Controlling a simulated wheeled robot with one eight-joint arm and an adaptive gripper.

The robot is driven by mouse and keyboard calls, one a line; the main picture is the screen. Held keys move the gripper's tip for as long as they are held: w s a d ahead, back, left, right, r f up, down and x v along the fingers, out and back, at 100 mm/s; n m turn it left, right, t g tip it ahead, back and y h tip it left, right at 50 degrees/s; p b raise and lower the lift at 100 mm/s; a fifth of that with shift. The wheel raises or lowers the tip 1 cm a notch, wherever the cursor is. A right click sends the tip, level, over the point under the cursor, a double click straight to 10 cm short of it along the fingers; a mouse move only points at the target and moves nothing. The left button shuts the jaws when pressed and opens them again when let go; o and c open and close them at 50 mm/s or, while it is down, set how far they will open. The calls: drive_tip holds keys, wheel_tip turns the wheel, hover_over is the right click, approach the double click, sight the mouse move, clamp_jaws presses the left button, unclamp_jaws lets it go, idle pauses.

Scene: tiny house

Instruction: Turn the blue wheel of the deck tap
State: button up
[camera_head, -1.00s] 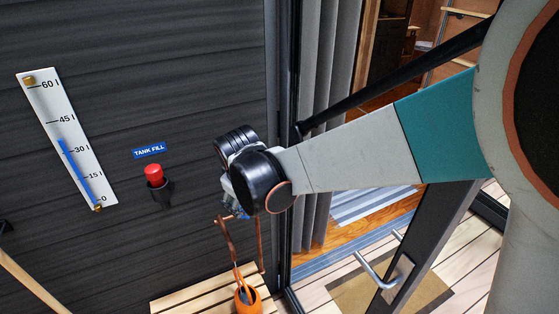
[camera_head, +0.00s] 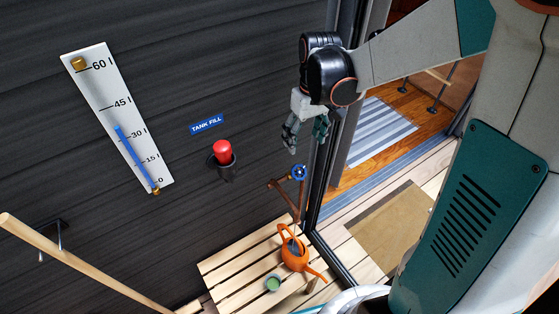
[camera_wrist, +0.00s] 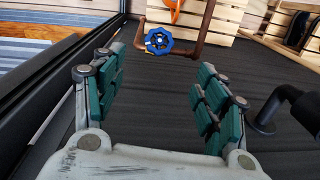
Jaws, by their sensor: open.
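The blue wheel (camera_head: 299,172) sits on a copper pipe (camera_head: 279,186) on the dark wall, beside the door frame. My gripper (camera_head: 306,142) is open and empty, a short way above the wheel in the head view. The fingers do not touch the wheel.
A red button (camera_head: 222,148), a TANK FILL sign (camera_head: 207,125) and a gauge (camera_head: 104,90) are on the wall. A doorway is at right.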

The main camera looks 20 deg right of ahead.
sight(299, 171)
drive_tip(key=f+b, duration=0.1)
drive_tip(key=f, duration=0.3)
drive_tip(key=f+b, duration=0.2)
drive_tip(key=f, duration=0.3)
drive_tip(key=f+b, duration=0.2)
drive_tip(key=f, duration=0.2)
drive_tip(key=shift+s+a+f, duration=0.1)
drive_tip(key=shift+a+f, duration=0.25)
drive_tip(key=shift+c, duration=0.2)
